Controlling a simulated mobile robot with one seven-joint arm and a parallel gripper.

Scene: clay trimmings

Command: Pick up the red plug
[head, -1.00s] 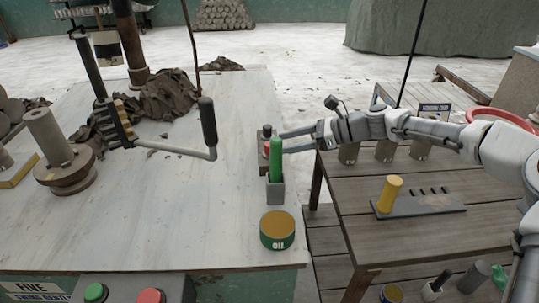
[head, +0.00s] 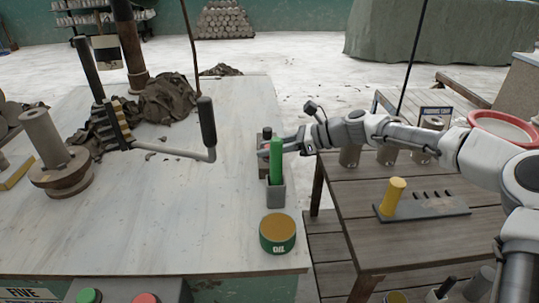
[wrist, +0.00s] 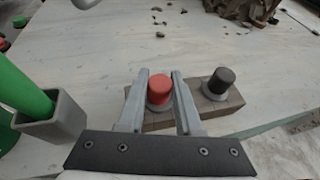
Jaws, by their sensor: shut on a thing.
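The red plug (wrist: 160,90) stands upright in the wrist view, in a grey collar on a small brown block (wrist: 226,107). My gripper (wrist: 160,74) has one finger on each side of it and is shut on it. The plug still sits on the block. A black plug (wrist: 220,79) stands on the same block to the right, outside the fingers.
A green stick (head: 276,160) stands in a grey square holder (head: 275,194), close to the block. An oil tin (head: 277,234) stands nearer. A crank handle (head: 208,125) rises to the left. The pale tabletop (head: 190,215) is clear in the middle.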

